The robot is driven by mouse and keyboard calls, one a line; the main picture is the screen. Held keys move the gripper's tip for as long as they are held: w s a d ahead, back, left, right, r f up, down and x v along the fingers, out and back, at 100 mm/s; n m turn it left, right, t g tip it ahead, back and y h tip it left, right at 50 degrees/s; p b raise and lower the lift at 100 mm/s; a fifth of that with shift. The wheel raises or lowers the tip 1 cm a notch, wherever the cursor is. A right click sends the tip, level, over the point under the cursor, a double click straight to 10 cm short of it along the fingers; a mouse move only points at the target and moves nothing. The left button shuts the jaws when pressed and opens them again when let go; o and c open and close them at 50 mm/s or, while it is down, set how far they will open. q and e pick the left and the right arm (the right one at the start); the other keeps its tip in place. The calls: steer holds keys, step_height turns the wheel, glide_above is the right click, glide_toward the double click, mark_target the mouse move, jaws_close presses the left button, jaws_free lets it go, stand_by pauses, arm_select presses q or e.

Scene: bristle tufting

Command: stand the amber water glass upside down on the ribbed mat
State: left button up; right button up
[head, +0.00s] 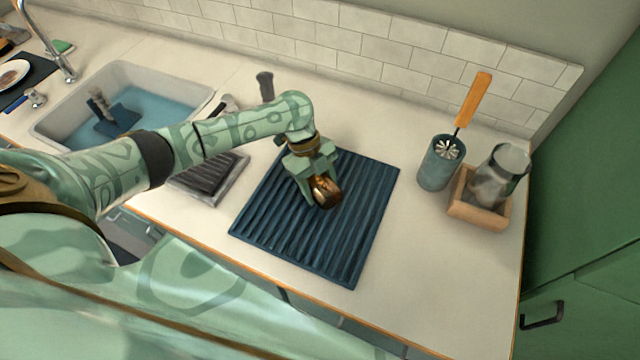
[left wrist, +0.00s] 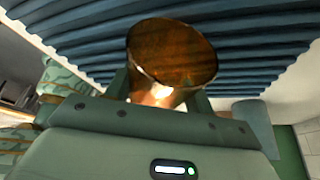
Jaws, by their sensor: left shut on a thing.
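The amber water glass (head: 327,193) is held in my left gripper (head: 319,185), over the middle of the ribbed mat. In the left wrist view the glass (left wrist: 172,58) sits between the two fingers, its wider end towards the mat's ridges and its narrower end towards the palm. It looks tilted in the head view. Whether it touches the mat cannot be told. The ribbed mat (head: 350,262) is dark blue and lies flat on the counter; its ridges also fill the top of the left wrist view (left wrist: 265,45). My right gripper is not in view.
A blue-grey cup with a brush (head: 437,168) and a wooden box (head: 482,212) holding a clear glass vessel (head: 500,172) stand right of the mat. A small tray (head: 208,178) lies left of it, near the sink (head: 75,90). Counter between mat and cup is clear.

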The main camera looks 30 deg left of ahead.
arm_select(q)
steer(key=shift+f, duration=0.25)
steer(key=o, duration=1.3)
steer(key=p+v, duration=0.3)
steer(key=v, duration=1.3)
steer(key=shift+a, duration=0.1)
